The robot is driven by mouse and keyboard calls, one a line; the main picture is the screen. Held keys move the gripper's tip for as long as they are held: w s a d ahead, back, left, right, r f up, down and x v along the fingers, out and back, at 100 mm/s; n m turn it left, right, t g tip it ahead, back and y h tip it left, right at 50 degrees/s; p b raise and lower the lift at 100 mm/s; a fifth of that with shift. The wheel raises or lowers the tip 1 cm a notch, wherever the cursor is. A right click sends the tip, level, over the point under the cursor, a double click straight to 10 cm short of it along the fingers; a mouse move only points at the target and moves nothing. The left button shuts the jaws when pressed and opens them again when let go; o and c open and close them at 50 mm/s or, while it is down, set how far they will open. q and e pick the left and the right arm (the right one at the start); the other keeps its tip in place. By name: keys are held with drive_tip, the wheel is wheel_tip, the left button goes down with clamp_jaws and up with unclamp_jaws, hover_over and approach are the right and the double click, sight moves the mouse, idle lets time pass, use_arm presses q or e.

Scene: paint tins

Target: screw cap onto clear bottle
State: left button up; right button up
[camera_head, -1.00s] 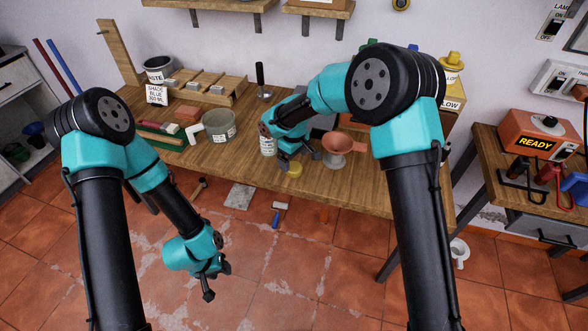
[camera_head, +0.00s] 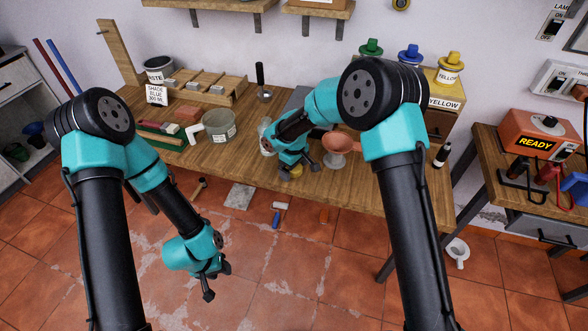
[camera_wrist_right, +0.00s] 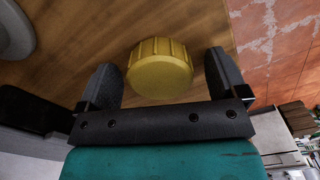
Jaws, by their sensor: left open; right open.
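The yellow ribbed cap (camera_wrist_right: 160,70) lies on the wooden bench, between the two fingers of my right gripper (camera_wrist_right: 161,80) in the right wrist view. The fingers are apart, with a gap on each side of the cap. In the head view the right gripper (camera_head: 296,168) is low over the bench's front edge and mostly covers the cap. A clear bottle (camera_head: 264,126) seems to stand just left of the right wrist, largely hidden by it. My left gripper (camera_head: 207,282) is open and empty, hanging in front of the bench over the floor.
A dark bottle (camera_head: 441,155) stands at the bench's right end. The bench front (camera_head: 240,165) is mostly clear.

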drive_tip(key=shift+c, duration=0.2)
drive_tip(key=c, duration=1)
drive_tip(key=shift+o, duration=0.2)
drive_tip(key=shift+r, duration=0.1)
drive_tip(key=shift+r, duration=0.55)
drive_tip(key=shift+s+r, duration=0.2)
drive_tip(key=shift+r, duration=1)
drive_tip(key=s+r, duration=0.1)
drive_tip(key=s, duration=1.4)
drive_tip(key=shift+s+a+r, duration=0.2)
drive_tip(key=shift+s, duration=0.1)
use_arm(q)
drive_tip(key=o, duration=1.1)
